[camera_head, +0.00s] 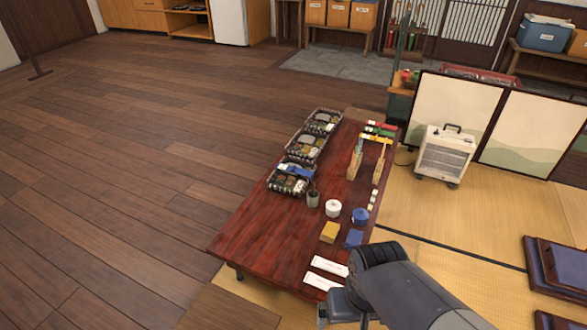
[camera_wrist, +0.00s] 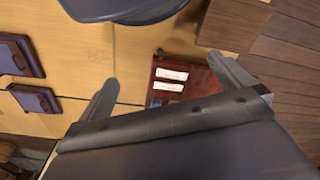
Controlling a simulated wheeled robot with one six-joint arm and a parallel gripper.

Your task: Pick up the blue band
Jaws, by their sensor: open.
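A blue strip (camera_head: 297,169) lies across the nearest of the lunch boxes on the low red-brown table (camera_head: 250,235); it looks like the blue band, but it is small in the head view. My gripper (camera_wrist: 161,69) is open and empty, its two fingers wide apart in the wrist view. In the head view my arm is at the table's near right end, well away from the blue strip. The wrist view shows only a table corner with two white packets (camera_wrist: 171,74), and no lunch box.
Lunch boxes (camera_head: 315,136) line the table's left edge. A white round container (camera_head: 333,208), a blue round container (camera_head: 360,216), a yellow block (camera_head: 329,232) and a blue block (camera_head: 354,239) stand nearer me. A heater (camera_head: 445,155) is at right. The wooden floor at left is clear.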

